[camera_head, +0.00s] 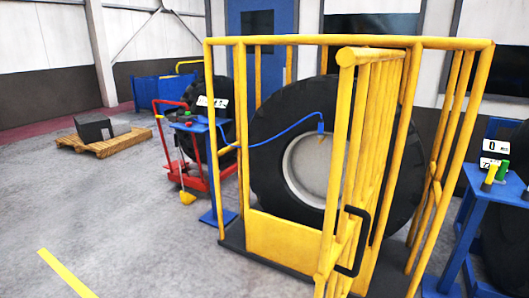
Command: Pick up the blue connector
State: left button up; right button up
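The blue connector (321,127) is a small blue piece at the right end of a thin blue hose (277,135). It is in front of the upper part of a big black tire's pale wheel rim (308,170), inside a yellow cage (278,236). The hose runs left through the cage bars to a blue stand (211,165). A short yellowish tip shows just below the connector. I cannot tell whether it is fixed to the wheel. Neither of my grippers shows in this view.
A yellow barred gate (343,140) with a black handle (354,240) stands angled at the cage's front right. A red cart (188,178) is left of the cage. A wooden pallet (106,143) lies far left. A blue table (497,186) stands right. The front-left floor is clear.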

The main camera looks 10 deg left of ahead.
aim_at(320, 132)
jog(key=i+j+u, duration=0.3)
jog(key=i+j, duration=0.15)
jog(key=i+j+u, duration=0.45)
jog(key=i+u, duration=0.2)
jog(key=i, duration=0.3)
jog(key=i+z, duration=0.15)
jog(key=i, duration=0.5)
jog(key=i+z, duration=0.2)
jog(key=i, duration=0.4)
jog(key=i+j+z, duration=0.15)
jog(key=i, duration=0.5)
jog(key=i+l+z, duration=0.2)
jog(key=i, duration=0.8)
jog(key=j+z, duration=0.1)
jog(key=z, duration=2.45)
